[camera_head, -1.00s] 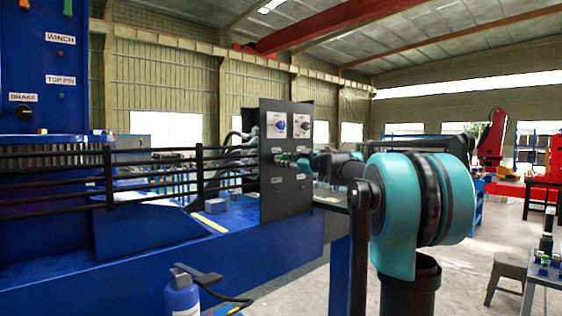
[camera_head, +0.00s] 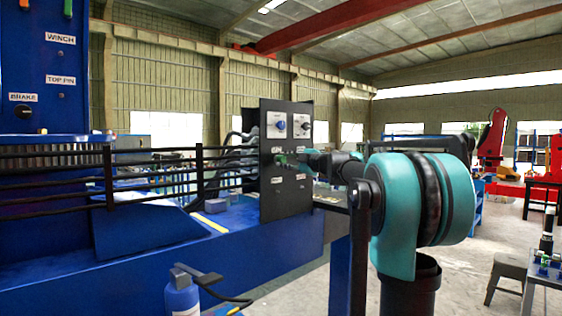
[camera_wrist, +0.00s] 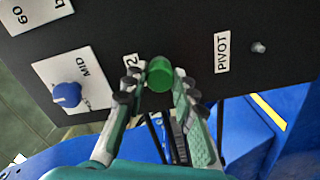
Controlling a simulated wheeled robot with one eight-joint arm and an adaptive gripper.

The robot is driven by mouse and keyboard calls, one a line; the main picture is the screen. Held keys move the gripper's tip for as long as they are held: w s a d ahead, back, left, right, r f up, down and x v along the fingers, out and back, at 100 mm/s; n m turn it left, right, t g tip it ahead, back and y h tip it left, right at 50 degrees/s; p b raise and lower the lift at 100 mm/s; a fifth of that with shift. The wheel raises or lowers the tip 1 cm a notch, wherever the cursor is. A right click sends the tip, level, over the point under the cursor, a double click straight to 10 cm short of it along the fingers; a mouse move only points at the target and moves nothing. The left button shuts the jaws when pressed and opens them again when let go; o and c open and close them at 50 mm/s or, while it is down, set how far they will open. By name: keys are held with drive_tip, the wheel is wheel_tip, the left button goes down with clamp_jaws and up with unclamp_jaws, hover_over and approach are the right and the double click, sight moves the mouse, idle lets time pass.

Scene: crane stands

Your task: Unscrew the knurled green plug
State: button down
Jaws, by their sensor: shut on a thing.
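The knurled green plug (camera_wrist: 160,75) shows in the wrist view at the black panel, between the two fingertips. My gripper (camera_wrist: 158,82) is shut on it, with a finger on each side. In the head view my gripper (camera_head: 292,160) is at the front of the black panel (camera_head: 286,205), and the plug is small and partly covered by the fingers. I cannot tell how far the plug stands out from the panel.
A blue knob (camera_wrist: 67,94) on a white plate sits left of the plug in the wrist view. A PIVOT label (camera_wrist: 222,53) and a small metal stud (camera_wrist: 258,47) are to the right. A black railing (camera_head: 150,175) runs left of the panel in the head view.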

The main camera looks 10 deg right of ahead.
drive_tip(key=c, duration=1.1)
unclamp_jaws()
drive_tip(key=shift+c, duration=0.2)
drive_tip(key=shift+c, duration=0.8)
